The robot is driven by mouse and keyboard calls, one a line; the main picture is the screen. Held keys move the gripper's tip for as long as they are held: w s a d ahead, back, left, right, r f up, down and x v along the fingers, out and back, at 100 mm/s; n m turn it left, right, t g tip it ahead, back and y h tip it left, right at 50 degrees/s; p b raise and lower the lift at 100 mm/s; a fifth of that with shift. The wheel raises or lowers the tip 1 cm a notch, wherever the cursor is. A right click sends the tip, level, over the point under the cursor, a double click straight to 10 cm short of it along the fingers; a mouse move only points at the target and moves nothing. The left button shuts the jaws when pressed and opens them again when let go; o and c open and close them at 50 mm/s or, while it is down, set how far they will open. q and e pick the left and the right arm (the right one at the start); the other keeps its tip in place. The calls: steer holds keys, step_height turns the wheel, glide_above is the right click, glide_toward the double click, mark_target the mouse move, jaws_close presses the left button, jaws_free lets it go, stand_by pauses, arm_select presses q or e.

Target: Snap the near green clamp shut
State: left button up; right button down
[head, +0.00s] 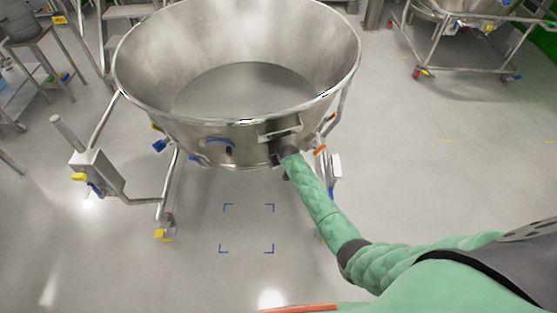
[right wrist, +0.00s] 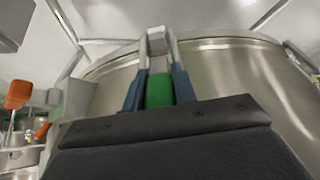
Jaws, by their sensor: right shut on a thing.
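The near green clamp (right wrist: 159,91) shows in the right wrist view between the blue fingers of my right gripper (right wrist: 157,78). The gripper is shut on its green part. A steel loop and catch (right wrist: 157,42) stand just beyond the fingers, against the wall of the steel bowl (right wrist: 225,75). I cannot tell whether the clamp is latched. In the head view my right gripper (head: 284,150) is at the bowl's near side, below the rim (head: 240,121), and the clamp is hidden there. My left gripper is not in view.
The bowl stands on a wheeled steel frame (head: 146,200) with a post and box (head: 97,172) at left. An orange handle (right wrist: 18,94) shows at left in the right wrist view. Another wheeled vessel (head: 465,8) stands at back right. The floor in front is clear.

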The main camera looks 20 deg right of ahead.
steer(key=c, duration=1.1)
jaws_free()
steer(key=shift+w, duration=0.1)
steer(key=shift+r, duration=0.1)
steer(key=shift+s+r, duration=0.35)
steer(key=shift+r, duration=0.05)
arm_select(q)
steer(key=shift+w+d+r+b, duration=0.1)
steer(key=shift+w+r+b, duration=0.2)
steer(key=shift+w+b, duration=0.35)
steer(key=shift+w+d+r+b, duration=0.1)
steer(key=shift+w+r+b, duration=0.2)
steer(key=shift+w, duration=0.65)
arm_select(e)
steer(key=shift+v, duration=3.3)
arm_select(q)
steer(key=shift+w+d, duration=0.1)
